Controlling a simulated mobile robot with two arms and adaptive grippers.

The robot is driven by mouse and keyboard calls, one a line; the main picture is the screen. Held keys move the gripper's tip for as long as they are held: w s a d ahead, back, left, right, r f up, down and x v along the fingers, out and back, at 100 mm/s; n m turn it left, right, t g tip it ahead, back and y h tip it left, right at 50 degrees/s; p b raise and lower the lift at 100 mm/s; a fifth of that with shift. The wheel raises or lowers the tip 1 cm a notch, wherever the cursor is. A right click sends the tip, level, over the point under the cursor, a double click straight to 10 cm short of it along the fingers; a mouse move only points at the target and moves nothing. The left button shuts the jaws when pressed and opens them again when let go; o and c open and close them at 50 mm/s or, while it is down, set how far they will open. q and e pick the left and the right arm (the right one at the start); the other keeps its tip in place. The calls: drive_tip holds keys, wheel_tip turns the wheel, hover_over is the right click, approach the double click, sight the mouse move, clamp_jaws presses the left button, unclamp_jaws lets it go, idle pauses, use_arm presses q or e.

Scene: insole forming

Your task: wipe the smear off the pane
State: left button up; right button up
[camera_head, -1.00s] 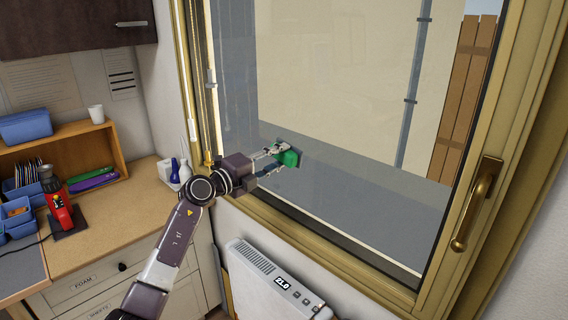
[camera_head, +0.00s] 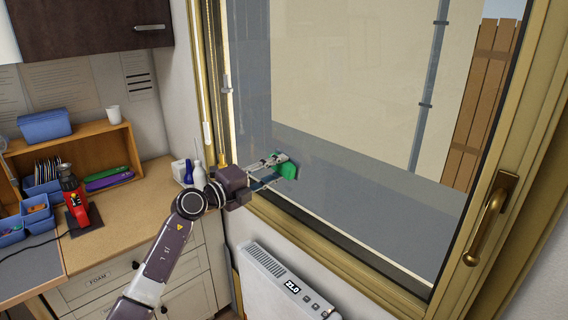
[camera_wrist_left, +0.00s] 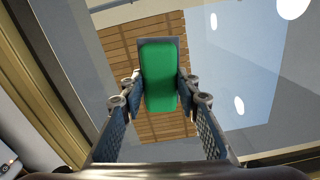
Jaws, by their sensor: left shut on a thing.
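My left gripper (camera_head: 270,169) is shut on a green wiping block (camera_head: 287,171) and holds it at the lower left part of the window pane (camera_head: 340,100). In the left wrist view the green block (camera_wrist_left: 160,75) sits between the two fingers of the gripper (camera_wrist_left: 160,95), with a dark edge at its far end. I cannot tell for sure whether the block touches the glass. I cannot make out a smear on the pane in either view. My right gripper is not in view.
A gold window frame (camera_head: 355,267) with a handle (camera_head: 490,218) surrounds the pane. A white heater (camera_head: 275,280) stands below it. At left, a wooden counter (camera_head: 130,215) holds a red tool (camera_head: 74,200), blue bins and white bottles (camera_head: 196,174).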

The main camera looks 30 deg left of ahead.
sight(278, 168)
use_arm(q)
drive_tip(key=shift+s, duration=0.2)
drive_tip(key=shift+a, duration=0.1)
drive_tip(key=shift+s+a+f, duration=0.1)
drive_tip(key=shift+s+a, duration=0.1)
drive_tip(key=shift+s, duration=0.45)
drive_tip(key=shift+p+v, duration=0.3)
drive_tip(key=shift+v, duration=0.6)
drive_tip(key=shift+w, duration=0.1)
